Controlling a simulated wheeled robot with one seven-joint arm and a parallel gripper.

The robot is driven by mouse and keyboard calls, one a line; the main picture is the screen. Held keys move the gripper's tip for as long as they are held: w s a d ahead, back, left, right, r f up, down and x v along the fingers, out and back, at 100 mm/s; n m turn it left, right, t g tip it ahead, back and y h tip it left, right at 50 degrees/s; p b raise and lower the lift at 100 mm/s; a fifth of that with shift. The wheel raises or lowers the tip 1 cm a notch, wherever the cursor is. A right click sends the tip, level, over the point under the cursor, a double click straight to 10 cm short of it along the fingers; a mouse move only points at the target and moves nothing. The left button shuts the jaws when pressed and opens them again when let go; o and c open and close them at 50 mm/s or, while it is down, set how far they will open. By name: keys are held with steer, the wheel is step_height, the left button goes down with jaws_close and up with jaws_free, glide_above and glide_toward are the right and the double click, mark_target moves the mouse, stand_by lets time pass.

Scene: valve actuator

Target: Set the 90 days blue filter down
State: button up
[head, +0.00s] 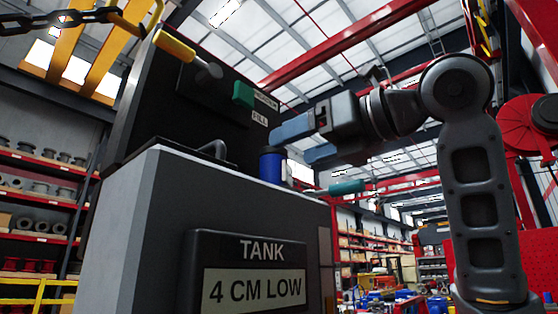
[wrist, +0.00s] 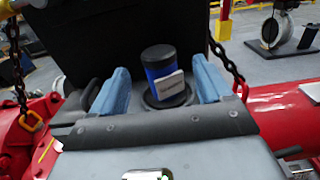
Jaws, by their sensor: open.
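The blue filter (head: 270,168) stands upright on top of the grey tank cabinet (head: 120,225) in the head view. In the wrist view the filter (wrist: 153,72) has a dark cap and a white label too small to read. It stands on a dark round seat (wrist: 152,101); its exact contact there is partly hidden. My gripper (head: 296,142) has two blue fingers spread apart, to the right of the filter in the head view. In the wrist view the fingers are on either side of the filter, with visible gaps.
A dark panel (head: 150,90) rises behind the cabinet top, with a yellow-handled lever (head: 175,47) and a green block (head: 243,94). A teal-handled tool (head: 346,187) shows at the cabinet's right edge. Chains (wrist: 228,60) hang beside the gripper in the wrist view.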

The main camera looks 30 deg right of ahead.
steer(key=shift+v, duration=1.9)
